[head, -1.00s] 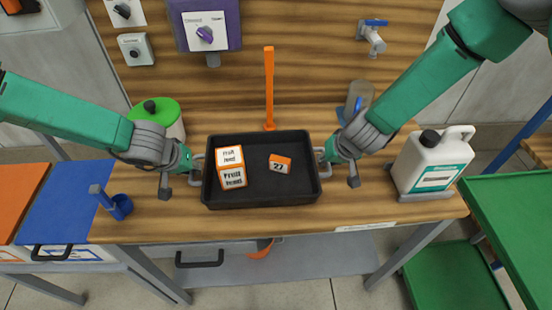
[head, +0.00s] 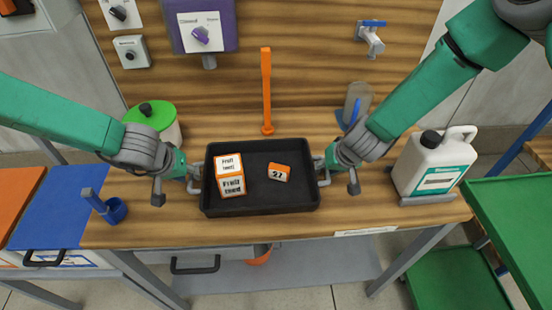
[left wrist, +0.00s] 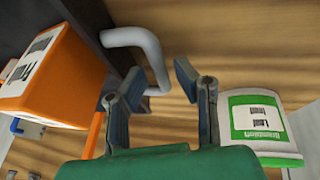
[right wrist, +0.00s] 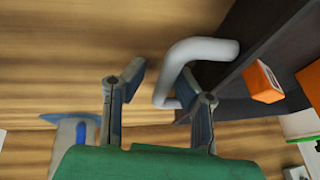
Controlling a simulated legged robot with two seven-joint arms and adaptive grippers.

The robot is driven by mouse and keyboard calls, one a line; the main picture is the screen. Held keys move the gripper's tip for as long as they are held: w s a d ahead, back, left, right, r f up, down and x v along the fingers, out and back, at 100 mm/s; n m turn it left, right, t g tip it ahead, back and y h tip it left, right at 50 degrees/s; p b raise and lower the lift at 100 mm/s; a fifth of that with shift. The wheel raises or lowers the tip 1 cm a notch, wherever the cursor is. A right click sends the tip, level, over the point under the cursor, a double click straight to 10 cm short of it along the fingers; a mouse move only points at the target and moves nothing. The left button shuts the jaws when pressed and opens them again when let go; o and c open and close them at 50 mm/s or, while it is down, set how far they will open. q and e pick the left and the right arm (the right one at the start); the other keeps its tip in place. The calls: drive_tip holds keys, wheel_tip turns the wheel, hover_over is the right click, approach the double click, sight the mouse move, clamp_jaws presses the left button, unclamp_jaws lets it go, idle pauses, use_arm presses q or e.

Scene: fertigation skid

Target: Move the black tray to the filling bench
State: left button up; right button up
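The black tray (head: 260,205) is over the middle of the wooden bench (head: 300,228) and looks level. It holds an orange-and-white box (head: 231,186) with printed labels and a small orange block (head: 278,173) marked with a number. My left gripper (head: 192,172) is at the tray's left handle (left wrist: 147,45); in the left wrist view its fingers (left wrist: 156,85) are apart, with the grey handle between or just beyond them. My right gripper (head: 320,165) is at the right handle (right wrist: 185,65); its fingers (right wrist: 165,85) are also apart beside the handle. Contact is unclear.
A white jug (head: 432,165) stands at the right, a green-lidded tub (head: 155,120) at the left behind my arm. An orange post (head: 267,90) and a clear cylinder (head: 357,102) stand behind the tray. A blue cup holder (head: 112,208) is front left. A green surface (head: 520,210) lies right.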

drive_tip(key=shift+d, duration=0.3)
drive_tip(key=shift+a, duration=0.45)
drive_tip(key=shift+a+r, duration=0.1)
drive_tip(key=shift+s+r, duration=0.1)
drive_tip(key=shift+r, duration=0.15)
use_arm(q)
drive_tip(key=a+v, duration=0.1)
drive_tip(key=v, duration=0.8)
drive_tip(key=shift+a+r, duration=0.2)
use_arm(e)
drive_tip(key=v, duration=1.1)
drive_tip(key=shift+r, duration=0.15)
use_arm(q)
drive_tip(key=shift+s+d, duration=0.1)
drive_tip(key=shift+d, duration=0.25)
use_arm(e)
drive_tip(key=shift+d, duration=0.25)
use_arm(q)
drive_tip(key=shift+s, duration=0.1)
use_arm(e)
drive_tip(key=shift+s, duration=0.15)
